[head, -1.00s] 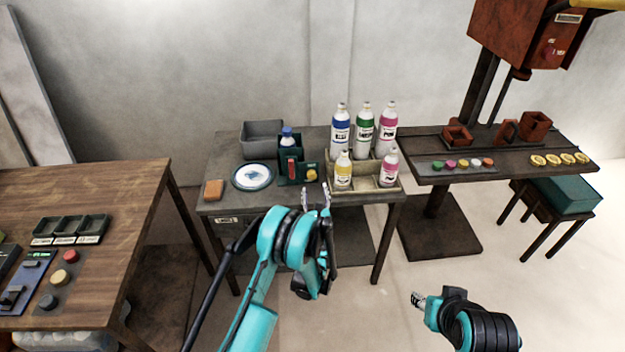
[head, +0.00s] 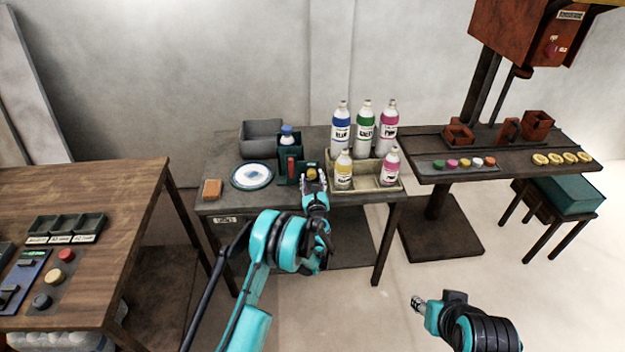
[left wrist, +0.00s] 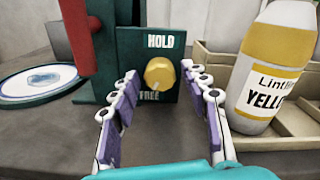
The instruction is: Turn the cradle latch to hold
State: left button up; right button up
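The cradle latch is a yellow knob (left wrist: 160,74) on a dark green panel (left wrist: 134,42), with HOLD printed above it and FREE below it. The knob also shows in the head view (head: 311,173), just beyond my left gripper (head: 313,181). In the left wrist view the left gripper (left wrist: 159,80) is open, with one purple-padded finger on each side of the knob. I cannot tell whether the fingers touch it. A blue-capped bottle (head: 287,136) stands in the green cradle (head: 283,158) behind a red handle (head: 292,166). My right gripper (head: 418,303) is low over the floor, its fingers too small to judge.
A yellow-labelled bottle (left wrist: 268,72) stands close right of the gripper in a beige tray (head: 388,187) with several bottles. The table front is clear.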

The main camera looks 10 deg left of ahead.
pick_arm(q)
jog(key=c, duration=0.8)
